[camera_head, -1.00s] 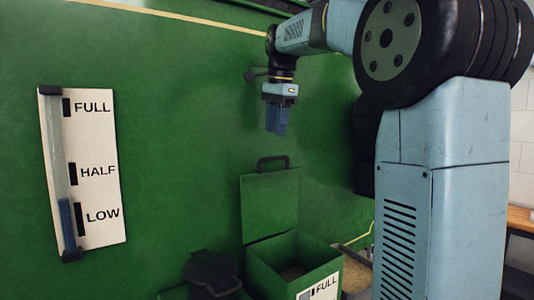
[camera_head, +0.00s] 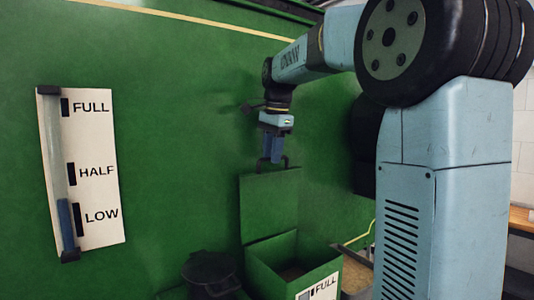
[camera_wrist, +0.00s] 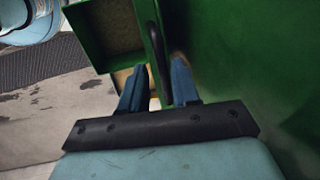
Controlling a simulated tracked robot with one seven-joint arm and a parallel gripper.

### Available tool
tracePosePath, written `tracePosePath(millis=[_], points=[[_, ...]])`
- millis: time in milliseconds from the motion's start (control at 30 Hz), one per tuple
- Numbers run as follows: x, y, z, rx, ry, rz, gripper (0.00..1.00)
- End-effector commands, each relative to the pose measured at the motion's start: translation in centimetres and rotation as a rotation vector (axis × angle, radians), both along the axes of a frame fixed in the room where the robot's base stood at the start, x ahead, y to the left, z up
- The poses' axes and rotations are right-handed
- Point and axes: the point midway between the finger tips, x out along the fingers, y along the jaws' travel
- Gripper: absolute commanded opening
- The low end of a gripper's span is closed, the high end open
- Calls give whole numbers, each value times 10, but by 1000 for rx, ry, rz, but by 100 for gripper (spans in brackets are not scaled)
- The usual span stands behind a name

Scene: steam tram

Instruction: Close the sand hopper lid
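The green sand hopper (camera_head: 268,268) stands against the green wall, and sand shows inside it. Its lid (camera_head: 270,208) stands upright at the back edge, open, with a black handle (camera_head: 286,162) on its top edge. My gripper (camera_head: 272,159) points down at the handle, its fingertips level with it. In the wrist view the two blue fingers (camera_wrist: 158,82) are apart. The lid's edge and the black handle (camera_wrist: 155,48) run between them, with gaps showing, so the gripper does not look shut on it. The hopper (camera_wrist: 105,32) shows beyond the left finger.
A sight gauge (camera_head: 85,170) marked FULL, HALF and LOW is on the wall at the left. A dark round-topped object (camera_head: 210,272) stands left of the hopper. A tray with sand-coloured contents (camera_head: 357,265) is at its right.

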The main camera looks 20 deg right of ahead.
Motion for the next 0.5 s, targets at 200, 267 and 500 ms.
tracePosePath(millis=[200,267,500], points=[[0,0,0,0,0,0,9],[0,0,0,0,0,0,4],[0,0,0,0,0,0,0]])
